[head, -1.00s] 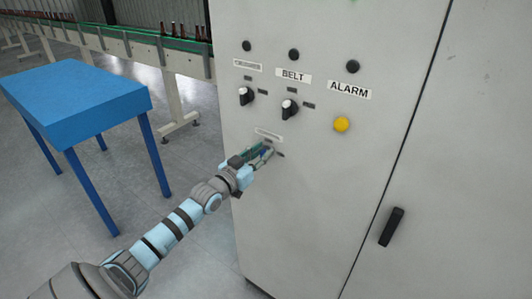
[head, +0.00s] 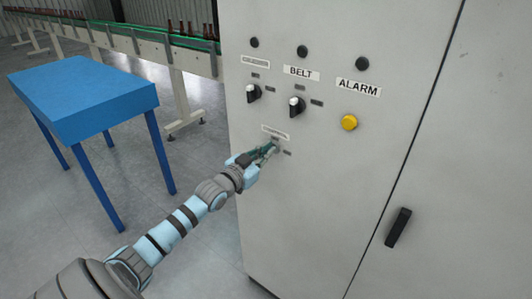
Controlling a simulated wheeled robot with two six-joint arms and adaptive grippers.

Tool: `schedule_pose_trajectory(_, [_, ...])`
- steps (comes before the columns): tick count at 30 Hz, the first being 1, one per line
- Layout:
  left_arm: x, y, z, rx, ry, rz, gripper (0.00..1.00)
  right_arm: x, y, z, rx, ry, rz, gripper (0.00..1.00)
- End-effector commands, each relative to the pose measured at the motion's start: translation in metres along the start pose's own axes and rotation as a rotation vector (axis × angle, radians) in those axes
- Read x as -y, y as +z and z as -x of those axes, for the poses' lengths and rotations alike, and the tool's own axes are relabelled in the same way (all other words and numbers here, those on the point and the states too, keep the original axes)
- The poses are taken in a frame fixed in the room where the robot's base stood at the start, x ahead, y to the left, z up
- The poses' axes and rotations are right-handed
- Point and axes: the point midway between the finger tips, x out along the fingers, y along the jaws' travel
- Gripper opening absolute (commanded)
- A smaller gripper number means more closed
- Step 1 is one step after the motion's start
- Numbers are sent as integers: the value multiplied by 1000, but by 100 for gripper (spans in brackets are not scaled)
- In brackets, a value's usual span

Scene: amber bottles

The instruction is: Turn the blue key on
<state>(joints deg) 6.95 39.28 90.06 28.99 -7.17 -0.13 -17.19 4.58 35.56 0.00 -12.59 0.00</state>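My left gripper (head: 269,151) is at the grey cabinet's front (head: 330,190), just below a small white label (head: 275,132) whose text is too small to read. A blue key does not show clearly; the gripper covers the spot below this label. Whether the fingers are shut on something there cannot be told. Small dark marks show on the panel around the fingertips. My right gripper is not in view.
Above are two black-and-white selector knobs (head: 296,107), a BELT label (head: 301,72), an ALARM label (head: 358,87) and a yellow button (head: 349,122). A black door handle (head: 398,227) is at right. A blue table (head: 82,95) and bottle conveyor (head: 150,45) stand left.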

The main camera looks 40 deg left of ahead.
Motion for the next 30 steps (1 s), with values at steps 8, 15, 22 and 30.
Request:
schedule_pose_trajectory(8, [-3, 2, 0, -4, -1, -246, 0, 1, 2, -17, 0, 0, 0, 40])
schedule_pose_trajectory(15, [-6, 3, 0, -6, -1, -475, 0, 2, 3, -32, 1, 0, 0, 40])
schedule_pose_trajectory(22, [-8, 4, 0, -5, -2, -693, 0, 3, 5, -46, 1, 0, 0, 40])
schedule_pose_trajectory(30, [-9, 6, 0, -4, -2, -950, 0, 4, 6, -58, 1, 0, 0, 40])
